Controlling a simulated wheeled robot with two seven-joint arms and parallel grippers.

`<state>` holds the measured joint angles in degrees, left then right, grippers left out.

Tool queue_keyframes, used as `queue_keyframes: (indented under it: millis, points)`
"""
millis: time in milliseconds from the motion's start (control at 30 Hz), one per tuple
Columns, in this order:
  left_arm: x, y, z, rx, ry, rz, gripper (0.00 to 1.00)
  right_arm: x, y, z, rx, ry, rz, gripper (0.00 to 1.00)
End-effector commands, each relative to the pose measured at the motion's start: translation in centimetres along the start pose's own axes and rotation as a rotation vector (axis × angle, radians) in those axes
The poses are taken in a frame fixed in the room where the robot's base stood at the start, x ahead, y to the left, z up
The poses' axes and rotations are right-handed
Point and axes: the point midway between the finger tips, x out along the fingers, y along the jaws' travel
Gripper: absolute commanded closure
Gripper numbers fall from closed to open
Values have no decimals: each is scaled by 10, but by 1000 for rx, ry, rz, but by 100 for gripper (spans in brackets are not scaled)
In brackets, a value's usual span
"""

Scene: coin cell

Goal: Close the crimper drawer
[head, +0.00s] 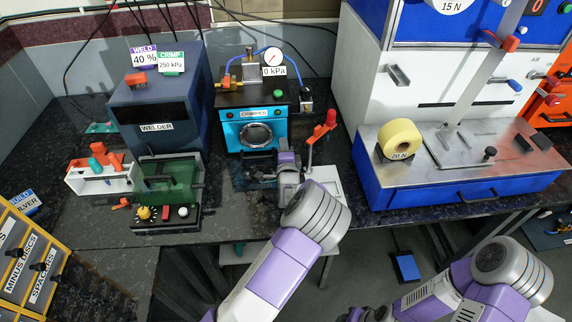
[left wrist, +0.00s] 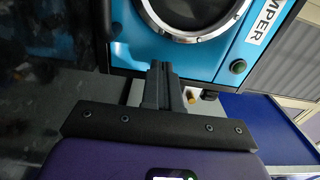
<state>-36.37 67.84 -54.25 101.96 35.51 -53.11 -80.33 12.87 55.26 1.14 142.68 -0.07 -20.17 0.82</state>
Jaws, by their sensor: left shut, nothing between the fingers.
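The crimper (head: 254,107) is a blue and black box with a round window, standing at the middle of the bench. It also shows in the left wrist view (left wrist: 118,48), where its blue front face is close ahead. A dark, low part that looks like its drawer (head: 240,180) sits at the foot of the front, partly hidden by my left gripper; how far out it stands is hard to tell. My left gripper (head: 262,178) is low in front of the crimper. Its fingers (left wrist: 160,82) are shut and empty, pointing at the crimper's lower front. Only my right arm's links show at lower right.
A welder (head: 158,118) with a green guard (head: 170,180) stands left of the crimper. A red-handled lever (head: 320,135) on a white base stands close at right. A blue-based press (head: 460,190) with a yellow roll (head: 400,138) is further right. Bench in front is narrow.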

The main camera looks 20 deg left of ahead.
Motion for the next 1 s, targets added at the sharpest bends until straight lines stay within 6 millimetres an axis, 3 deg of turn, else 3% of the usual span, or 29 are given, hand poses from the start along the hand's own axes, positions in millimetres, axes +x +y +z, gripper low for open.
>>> queue_keyframes:
  millis: [300, 500, 700, 1000]
  points:
    - [-68, 0, -7, 4, 8, 9, 100, -16, -6, 1, 0, 0, 0, 57]
    - [-103, 1, -7, 2, 9, 9, 100, -22, -8, 1, 0, 0, 0, 57]
    - [-118, 2, -6, 2, 7, 8, 100, -24, -9, 1, 0, -1, 0, 57]
    - [-121, 4, -1, -55, -9, 47, 100, -32, -12, 2, 0, -1, 0, 57]
